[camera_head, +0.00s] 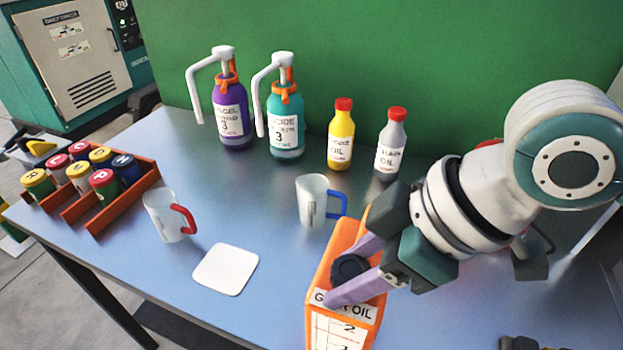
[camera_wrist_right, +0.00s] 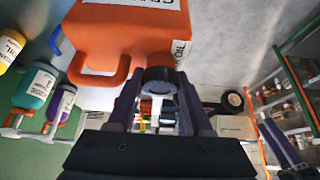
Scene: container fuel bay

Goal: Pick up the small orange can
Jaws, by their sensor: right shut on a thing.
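The orange can (camera_head: 318,286), labelled GEAR OIL, is at the bottom centre of the head view; its lower end is cut off. My right gripper (camera_head: 347,270) is shut on its black cap, one purple finger on each side. In the right wrist view the orange can (camera_wrist_right: 125,40) fills the top, and its dark cap (camera_wrist_right: 161,76) sits between the fingers of my right gripper (camera_wrist_right: 160,82). The can's base is hidden, so I cannot tell whether it touches the table. My left gripper is not in view.
On the blue table (camera_head: 265,210), a mug with blue handle (camera_head: 312,200) stands just behind the can. A red-handled mug (camera_head: 166,215) and white coaster (camera_head: 225,269) are left. Pump bottles (camera_head: 285,125), oil bottles (camera_head: 340,140) and an orange rack (camera_head: 128,200) of small cans stand farther off.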

